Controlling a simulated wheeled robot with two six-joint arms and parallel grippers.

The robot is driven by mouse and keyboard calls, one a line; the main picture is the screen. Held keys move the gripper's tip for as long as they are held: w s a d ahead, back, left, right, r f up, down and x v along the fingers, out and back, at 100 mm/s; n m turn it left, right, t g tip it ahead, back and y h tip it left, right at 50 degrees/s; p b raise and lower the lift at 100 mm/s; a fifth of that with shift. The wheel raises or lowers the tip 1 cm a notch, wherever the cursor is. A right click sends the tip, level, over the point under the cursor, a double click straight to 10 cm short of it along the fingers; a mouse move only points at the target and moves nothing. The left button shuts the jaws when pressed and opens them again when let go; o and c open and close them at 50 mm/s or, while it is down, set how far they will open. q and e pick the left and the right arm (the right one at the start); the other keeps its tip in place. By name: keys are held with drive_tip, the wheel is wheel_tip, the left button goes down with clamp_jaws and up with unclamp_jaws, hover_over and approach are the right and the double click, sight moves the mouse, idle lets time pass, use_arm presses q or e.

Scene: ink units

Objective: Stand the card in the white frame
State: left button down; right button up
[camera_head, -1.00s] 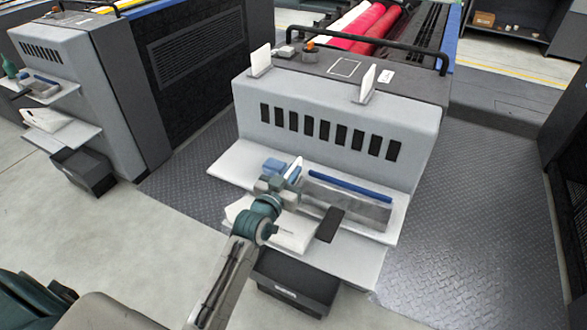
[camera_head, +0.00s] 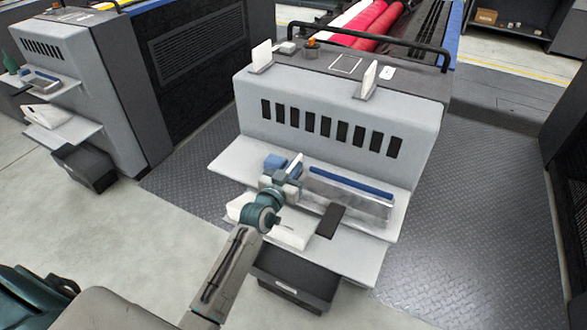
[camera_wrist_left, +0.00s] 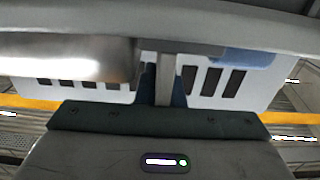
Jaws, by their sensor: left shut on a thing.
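My left gripper (camera_head: 292,172) is over the upper shelf at the front of the grey machine. The white frame (camera_head: 345,65) is a rectangle outlined on the machine's dark top. Its inside looks empty. My right gripper is not in view.
A metal tray with a blue bar (camera_head: 350,184) lies to the right of the gripper, and a blue block (camera_head: 272,162) to its left. A white stack (camera_head: 290,236) and a dark piece (camera_head: 330,220) are below. A black rail (camera_head: 375,42) runs behind the top.

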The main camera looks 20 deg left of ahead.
use_arm(q)
drive_tip(key=c, duration=1.5)
unclamp_jaws()
drive_tip(key=shift+c, duration=0.2)
drive_tip(key=shift+r, duration=0.15)
drive_tip(key=s, duration=1.2)
drive_tip(key=shift+a, duration=0.45)
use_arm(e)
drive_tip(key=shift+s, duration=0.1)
